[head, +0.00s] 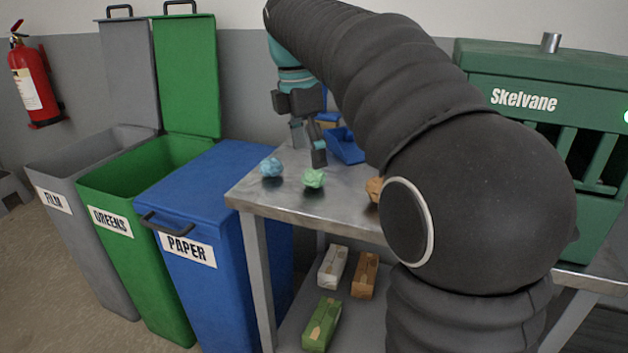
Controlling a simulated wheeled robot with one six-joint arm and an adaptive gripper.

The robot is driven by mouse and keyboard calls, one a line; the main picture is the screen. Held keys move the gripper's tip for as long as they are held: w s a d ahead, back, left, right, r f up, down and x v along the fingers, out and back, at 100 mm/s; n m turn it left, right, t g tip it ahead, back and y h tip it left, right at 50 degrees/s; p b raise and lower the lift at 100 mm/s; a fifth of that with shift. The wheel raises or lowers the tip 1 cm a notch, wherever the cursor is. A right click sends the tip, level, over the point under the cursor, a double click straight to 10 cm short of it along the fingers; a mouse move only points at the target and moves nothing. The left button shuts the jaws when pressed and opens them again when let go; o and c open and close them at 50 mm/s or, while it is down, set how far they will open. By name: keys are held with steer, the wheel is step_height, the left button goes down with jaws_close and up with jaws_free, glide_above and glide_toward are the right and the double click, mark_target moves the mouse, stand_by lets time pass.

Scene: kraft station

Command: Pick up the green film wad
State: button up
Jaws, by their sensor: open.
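A crumpled green wad (313,178) lies on the steel table top, near its front left part. My gripper (308,157) is open and points down just behind and above the green wad. Its fingers look apart and hold nothing. One fingertip is close to the wad in the picture; I cannot tell whether it touches. A light blue crumpled wad (271,166) lies to the left of the green one. An orange-brown wad (374,189) is at the right, partly hidden by my arm.
The steel table (300,208) has a blue tray (346,146) at the back. Left stand a grey FILM bin (85,200) and a green GREENS bin (140,210), both open, and a closed blue PAPER bin (195,265). A green Skelvane machine (540,70) stands right. Boxes lie on the lower shelf.

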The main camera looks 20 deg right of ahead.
mark_target(313, 171)
steer(key=f, duration=0.2)
steer(key=d+f, duration=0.1)
steer(key=f, duration=0.2)
steer(key=shift+w+b, duration=0.15)
steer(key=shift+b, duration=0.25)
steer(key=c, duration=0.8)
